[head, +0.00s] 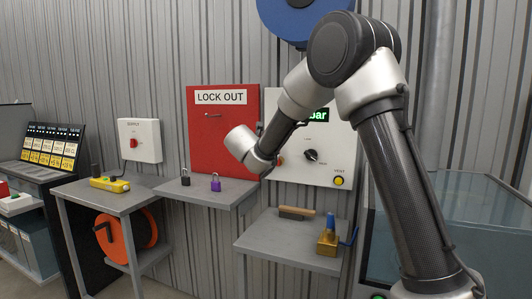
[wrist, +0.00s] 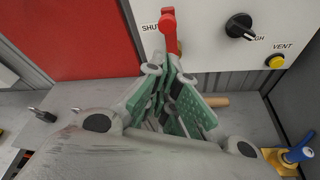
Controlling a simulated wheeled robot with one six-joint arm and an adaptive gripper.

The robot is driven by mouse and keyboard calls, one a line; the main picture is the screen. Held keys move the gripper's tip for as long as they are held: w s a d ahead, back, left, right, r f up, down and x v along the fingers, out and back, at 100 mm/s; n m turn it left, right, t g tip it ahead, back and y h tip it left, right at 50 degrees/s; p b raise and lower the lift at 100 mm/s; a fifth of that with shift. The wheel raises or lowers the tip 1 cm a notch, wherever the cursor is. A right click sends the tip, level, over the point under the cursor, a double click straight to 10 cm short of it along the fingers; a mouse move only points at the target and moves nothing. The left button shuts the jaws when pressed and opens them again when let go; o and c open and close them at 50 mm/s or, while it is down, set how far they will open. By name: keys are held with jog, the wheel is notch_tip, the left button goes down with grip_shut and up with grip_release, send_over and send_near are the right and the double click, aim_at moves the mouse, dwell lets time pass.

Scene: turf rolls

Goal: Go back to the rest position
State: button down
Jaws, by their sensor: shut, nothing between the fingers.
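My gripper (wrist: 168,75) shows in the wrist view with its green-padded fingers together and nothing between them. It points towards the white panel (wrist: 215,28), and a red handle (wrist: 168,30) with "SHUT" lettering beside it appears just beyond the fingertips. I cannot tell whether they touch. In the head view my arm reaches in from the right, bends at the top and comes down in front of the panel (head: 290,172). The fingers are hidden there behind my wrist.
A red LOCK OUT board (head: 222,125) hangs above a small shelf (head: 205,196) with a black padlock (head: 185,180) and a purple padlock (head: 215,185). A lower grey table (head: 275,245) holds a brush (head: 296,213) and a brass valve (head: 328,243). A glass tank (head: 470,240) stands right.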

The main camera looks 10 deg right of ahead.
jog(key=shift+s, duration=0.15)
jog(key=s+d+r+m+g+h, duration=0.1)
jog(key=s+d+r+m+g, duration=0.15)
jog(key=s+d+m, duration=0.4)
jog(key=s+d+r+m+g+h, duration=0.1)
jog(key=s+d+r+m+g, duration=0.2)
jog(key=s+d, duration=0.55)
jog(key=s+d+f+m+g+y, duration=0.1)
jog(key=s+m, duration=0.2)
jog(key=s, duration=0.5)
jog(key=s+d+f+m+g+y, duration=0.1)
jog(key=s+m, duration=0.3)
jog(key=s, duration=0.4)
jog(key=s+d+f+m+g+y, duration=0.1)
jog(key=s+d+f+m+y, duration=0.1)
jog(key=s, duration=0.6)
jog(key=shift+s+d+f+m, duration=0.2)
jog(key=shift+s+d+m, duration=0.15)
jog(key=shift+d+m, duration=0.5)
jog(key=s+a+f+m+y, duration=0.2)
jog(key=s+a, duration=0.1)
jog(key=s, duration=0.2)
jog(key=s+a+f+m+y, duration=0.2)
jog(key=s+a+f, duration=0.1)
jog(key=s, duration=0.2)
jog(key=shift+s+a+f+m+y, duration=0.25)
jog(key=shift+f+m+y, duration=0.1)
jog(key=shift+m+y, duration=0.05)
